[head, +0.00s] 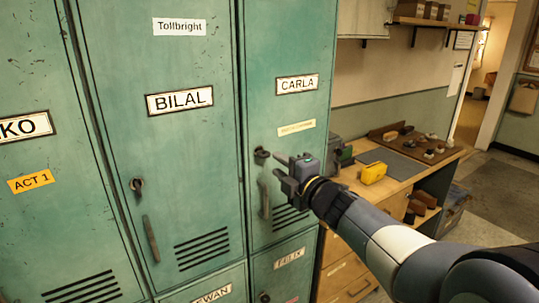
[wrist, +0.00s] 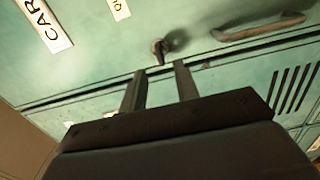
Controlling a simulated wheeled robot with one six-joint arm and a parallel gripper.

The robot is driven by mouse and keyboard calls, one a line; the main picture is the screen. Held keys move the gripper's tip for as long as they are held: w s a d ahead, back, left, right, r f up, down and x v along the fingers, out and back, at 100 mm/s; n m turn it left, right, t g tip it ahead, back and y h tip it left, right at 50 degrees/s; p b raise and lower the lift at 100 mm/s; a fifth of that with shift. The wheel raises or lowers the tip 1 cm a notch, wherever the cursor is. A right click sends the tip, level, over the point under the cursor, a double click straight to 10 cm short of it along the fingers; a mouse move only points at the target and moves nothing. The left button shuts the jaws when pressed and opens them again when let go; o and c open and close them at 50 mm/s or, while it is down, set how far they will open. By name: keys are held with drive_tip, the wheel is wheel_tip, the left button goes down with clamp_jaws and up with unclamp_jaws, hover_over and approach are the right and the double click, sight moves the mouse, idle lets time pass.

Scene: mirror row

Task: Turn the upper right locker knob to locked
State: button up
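The upper right locker (head: 290,55) is a green door with a "CARLA" name plate; it looks shut. Its small dark knob (head: 261,154) sits above the door's handle (head: 264,198). My gripper (head: 282,167) is just right of the knob in the head view, pointing at the door. In the wrist view the knob (wrist: 158,48) lies just beyond the gap between my two fingertips (wrist: 159,68). The fingers are apart with nothing between them. I cannot tell whether they touch the knob, or which setting it is on.
The "BILAL" locker (head: 180,100) with its own knob (head: 136,184) and handle is to the left. Lower lockers (head: 285,270) are beneath. A workbench (head: 400,165) with a yellow block (head: 373,173) stands right of the lockers, near my arm. Open floor (head: 500,200) lies farther right.

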sight(267, 157)
drive_tip(key=shift+p+x, duration=0.5)
drive_tip(key=shift+x, duration=2.65)
drive_tip(key=shift+c, duration=0.3)
clamp_jaws()
